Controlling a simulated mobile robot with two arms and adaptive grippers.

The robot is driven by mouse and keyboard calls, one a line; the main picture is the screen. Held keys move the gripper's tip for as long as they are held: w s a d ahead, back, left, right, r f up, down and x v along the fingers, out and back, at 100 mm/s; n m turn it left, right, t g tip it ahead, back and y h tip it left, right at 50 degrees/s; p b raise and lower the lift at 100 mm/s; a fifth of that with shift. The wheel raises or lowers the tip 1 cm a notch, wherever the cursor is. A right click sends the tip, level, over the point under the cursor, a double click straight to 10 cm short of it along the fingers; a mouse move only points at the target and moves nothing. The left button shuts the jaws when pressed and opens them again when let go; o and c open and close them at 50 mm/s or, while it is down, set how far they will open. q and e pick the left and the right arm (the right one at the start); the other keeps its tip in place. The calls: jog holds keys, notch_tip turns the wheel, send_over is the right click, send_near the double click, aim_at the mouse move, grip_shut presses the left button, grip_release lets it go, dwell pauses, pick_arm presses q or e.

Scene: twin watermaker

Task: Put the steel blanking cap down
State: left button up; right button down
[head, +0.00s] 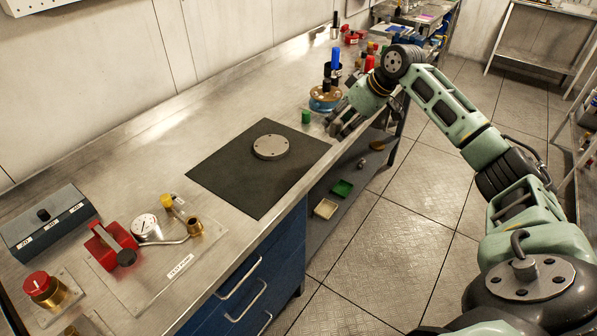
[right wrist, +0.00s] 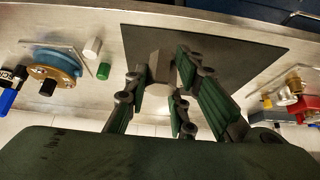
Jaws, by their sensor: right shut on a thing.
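My right gripper (head: 345,122) is over the bench's front edge, to the right of the black mat. In the right wrist view its fingers (right wrist: 162,72) are shut on a small grey metal piece (right wrist: 158,66), which looks like the steel blanking cap. Fingers cover part of it, and I cannot make it out in the head view. The black mat (head: 231,178) lies flat on the bench and also shows behind the fingers in the wrist view (right wrist: 255,52). A round steel plate with holes (head: 271,147) lies on the mat. My left gripper is not in view.
A green cap (head: 306,117) stands beside the mat, with a blue-and-brass fitting (head: 324,98) behind it. In the wrist view a pale cylinder (right wrist: 92,48) stands near the green cap (right wrist: 103,70). A gauge (head: 145,226) and red valve (head: 110,245) are at left. The mat around the plate is bare.

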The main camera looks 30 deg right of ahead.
jog(key=a+f+p, duration=0.1)
jog(key=a+f, duration=0.1)
jog(key=a, duration=0.1)
jog(key=a+f+p, duration=0.1)
jog(key=a+f, duration=0.1)
jog(key=a, duration=0.2)
jog(key=a+f+p, duration=0.1)
jog(key=a+f, duration=0.1)
jog(key=a, duration=0.1)
jog(key=shift+w+a, duration=0.15)
jog(key=shift+a, duration=0.1)
jog(key=shift+a+f, duration=0.2)
jog(key=shift+a, duration=0.05)
notch_tip(320, 180, down, 4)
jog(key=shift+r+p, duration=0.1)
jog(key=shift+p, duration=0.6)
jog(key=shift+f, duration=0.2)
jog(key=shift+f, duration=0.2)
jog(key=c, duration=1.5)
grip_release()
jog(key=shift+o, duration=0.2)
